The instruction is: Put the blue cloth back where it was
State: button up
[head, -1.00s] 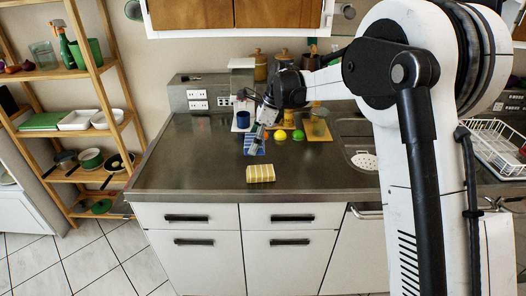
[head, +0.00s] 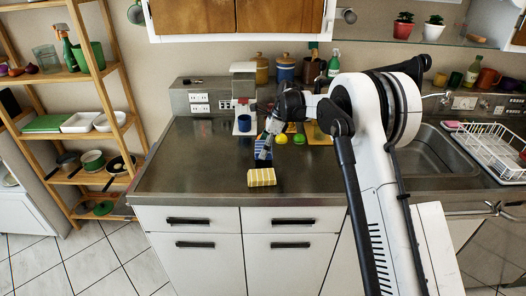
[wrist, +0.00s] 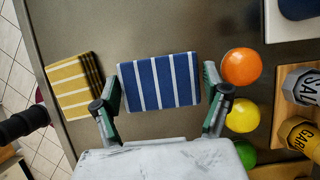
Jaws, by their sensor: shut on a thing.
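The blue cloth (wrist: 160,82) with white stripes lies between the two fingers of my gripper (wrist: 162,90) in the wrist view. A finger sits against each short side of it, and the gripper is shut on it. In the head view the blue cloth (head: 260,146) is partly hidden by my gripper (head: 263,153). It is at or just above the counter; I cannot tell whether it touches. A yellow striped cloth (head: 262,177) lies apart, nearer the counter's front edge. It also shows left of the blue cloth in the wrist view (wrist: 70,88).
An orange ball (wrist: 241,66), a yellow one (wrist: 243,115) and a green one (wrist: 245,153) are close to the right finger. A blue mug (head: 244,123) stands at the coffee machine (head: 243,82). The counter's left part (head: 190,160) is clear.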

jog(key=shift+f, duration=1.15)
jog(key=shift+f, duration=0.15)
jog(key=o, duration=1.1)
jog(key=shift+o, duration=0.2)
jog(key=shift+r, duration=0.2)
